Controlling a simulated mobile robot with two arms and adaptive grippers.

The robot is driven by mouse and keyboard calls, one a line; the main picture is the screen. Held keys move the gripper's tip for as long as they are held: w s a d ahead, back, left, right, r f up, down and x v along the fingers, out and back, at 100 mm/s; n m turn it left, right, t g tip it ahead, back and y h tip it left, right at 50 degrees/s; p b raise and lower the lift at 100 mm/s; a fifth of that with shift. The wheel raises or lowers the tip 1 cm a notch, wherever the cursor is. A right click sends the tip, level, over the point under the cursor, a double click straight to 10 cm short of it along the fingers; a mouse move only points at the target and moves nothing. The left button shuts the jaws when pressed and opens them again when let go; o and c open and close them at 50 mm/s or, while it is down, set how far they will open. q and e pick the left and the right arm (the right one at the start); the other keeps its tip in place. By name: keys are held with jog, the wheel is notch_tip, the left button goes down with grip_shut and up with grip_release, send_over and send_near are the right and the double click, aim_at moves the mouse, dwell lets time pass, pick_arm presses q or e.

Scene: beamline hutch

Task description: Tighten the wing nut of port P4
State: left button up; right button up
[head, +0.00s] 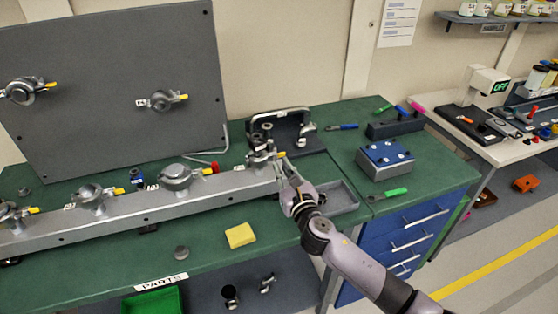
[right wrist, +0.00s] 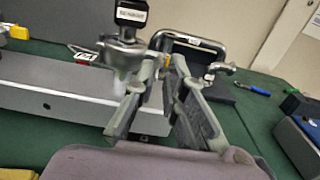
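A grey rail (head: 135,212) carries several clamped ports with wing nuts. The rightmost port (head: 260,158) has a metal clamp and a small tag beside it, too small to read surely. In the right wrist view this clamp (right wrist: 122,50) has a black labelled cap (right wrist: 131,13) on top. My right gripper (head: 283,162) is at the right side of this clamp. In the right wrist view its two fingers (right wrist: 165,68) are apart, with a gap between them. The wing nut is mostly hidden near the fingertips; I cannot tell whether they touch it. My left gripper is not in view.
A black open case (head: 290,122) stands just behind the rightmost port. A grey tray (head: 342,198) lies right of my gripper. A yellow sponge (head: 240,235) lies in front of the rail. A blue-topped box (head: 385,158) and a green-handled tool (head: 384,194) are farther right.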

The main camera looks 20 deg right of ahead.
aim_at(276, 160)
jog(key=shift+w, duration=1.6)
jog(key=shift+c, duration=0.6)
grip_shut()
